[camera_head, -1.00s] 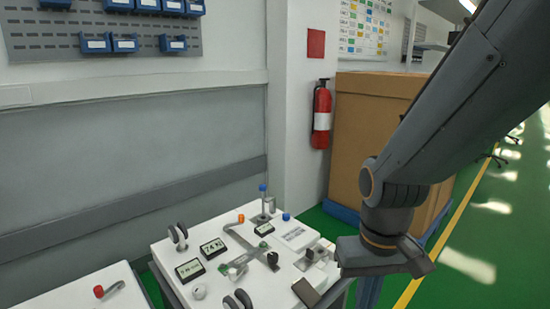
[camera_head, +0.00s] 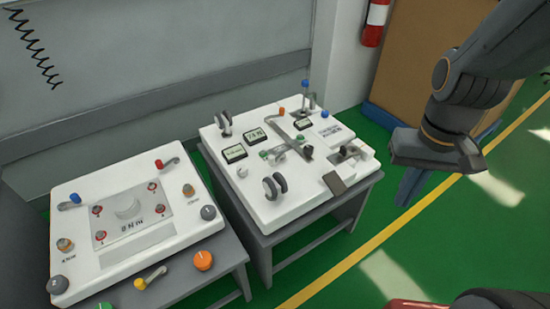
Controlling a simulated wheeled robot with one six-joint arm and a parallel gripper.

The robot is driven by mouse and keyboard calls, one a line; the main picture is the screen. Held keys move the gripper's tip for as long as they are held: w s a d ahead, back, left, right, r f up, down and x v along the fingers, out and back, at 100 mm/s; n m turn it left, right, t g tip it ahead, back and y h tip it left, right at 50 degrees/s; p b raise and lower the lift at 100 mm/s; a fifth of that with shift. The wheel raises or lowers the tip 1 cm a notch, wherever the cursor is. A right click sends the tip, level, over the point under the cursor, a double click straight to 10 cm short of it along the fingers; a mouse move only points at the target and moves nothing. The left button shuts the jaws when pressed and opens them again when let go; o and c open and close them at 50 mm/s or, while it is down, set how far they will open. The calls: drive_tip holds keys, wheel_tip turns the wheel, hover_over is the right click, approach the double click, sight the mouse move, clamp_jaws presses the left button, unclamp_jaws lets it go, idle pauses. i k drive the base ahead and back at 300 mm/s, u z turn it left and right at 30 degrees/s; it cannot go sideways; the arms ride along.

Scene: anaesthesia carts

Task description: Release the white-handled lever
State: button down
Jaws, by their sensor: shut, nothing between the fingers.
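The right cart's white panel (camera_head: 222,184) carries several small controls. A long grey lever (camera_head: 290,140) lies across its middle. A small pale knob (camera_head: 242,172) sits near its left edge, and a metal fitting (camera_head: 349,152) sits at its right side. I cannot tell for sure which of these is the white-handled lever. My gripper (camera_head: 409,188) is shut and empty. It hangs in the air to the right of this cart, pointing down, apart from all the controls.
A brown box (camera_head: 425,60) and a fire extinguisher (camera_head: 375,22) stand behind. Green floor is free on the right.

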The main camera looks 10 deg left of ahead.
sight(272, 160)
drive_tip(key=z, duration=1.05)
drive_tip(key=k, duration=0.6)
drive_tip(key=u, duration=0.75)
drive_tip(key=i, duration=1)
